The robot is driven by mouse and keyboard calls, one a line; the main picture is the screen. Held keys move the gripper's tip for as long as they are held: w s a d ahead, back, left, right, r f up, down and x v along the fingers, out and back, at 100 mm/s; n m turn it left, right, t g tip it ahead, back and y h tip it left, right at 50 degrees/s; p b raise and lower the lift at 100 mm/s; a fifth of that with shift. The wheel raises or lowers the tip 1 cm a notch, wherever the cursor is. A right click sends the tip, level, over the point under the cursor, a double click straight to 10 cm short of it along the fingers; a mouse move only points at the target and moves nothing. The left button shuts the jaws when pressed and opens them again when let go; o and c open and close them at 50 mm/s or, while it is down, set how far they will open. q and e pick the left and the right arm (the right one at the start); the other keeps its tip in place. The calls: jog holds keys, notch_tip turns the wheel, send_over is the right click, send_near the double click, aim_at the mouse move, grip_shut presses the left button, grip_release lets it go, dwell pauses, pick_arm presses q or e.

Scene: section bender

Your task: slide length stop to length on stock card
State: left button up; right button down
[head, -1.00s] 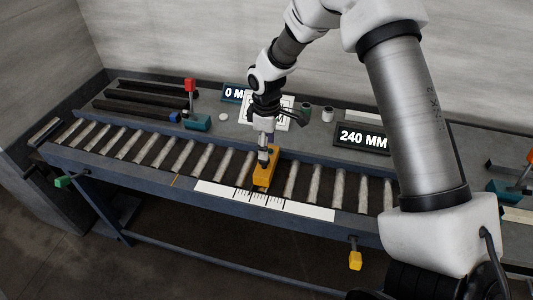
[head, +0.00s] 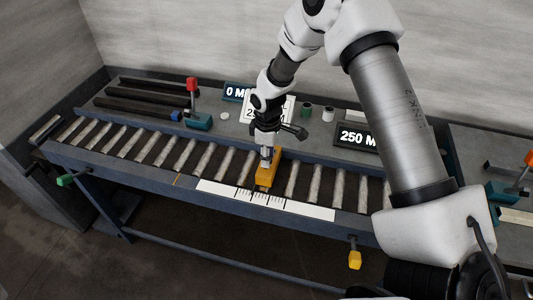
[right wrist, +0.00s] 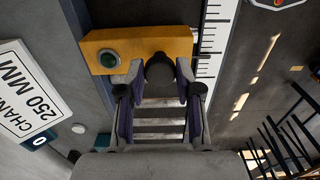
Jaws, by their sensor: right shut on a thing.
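The yellow length stop (head: 268,172) sits across the roller conveyor, beside the white ruler scale (head: 295,207). My right gripper (head: 267,151) is shut on the stop from above. In the right wrist view, its fingers (right wrist: 159,82) are around a dark round knob on the yellow stop (right wrist: 185,43), which has a green round button. The stock card (right wrist: 22,92) reads "250 MM" under a partly cut-off word; in the head view the card (head: 287,103) is partly hidden by my arm. The dark length display (head: 357,137) shows "250 M", its end hidden by my arm. My left gripper is out of view.
Dark bars (head: 140,103) lie on the bench behind the conveyor, near a red-knobbed teal fixture (head: 197,121). Small cups (head: 328,113) stand behind the stop. A yellow handle (head: 355,259) and a green handle (head: 66,180) stick out at the conveyor's front and left.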

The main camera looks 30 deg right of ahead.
jog(key=shift+s, duration=0.1)
jog(key=c, duration=1.1)
grip_release()
jog(key=shift+d, duration=0.1)
jog(key=o, duration=0.3)
jog(key=shift+o, duration=0.2)
jog(key=shift+f, duration=0.1)
notch_tip(320, 180, up, 12)
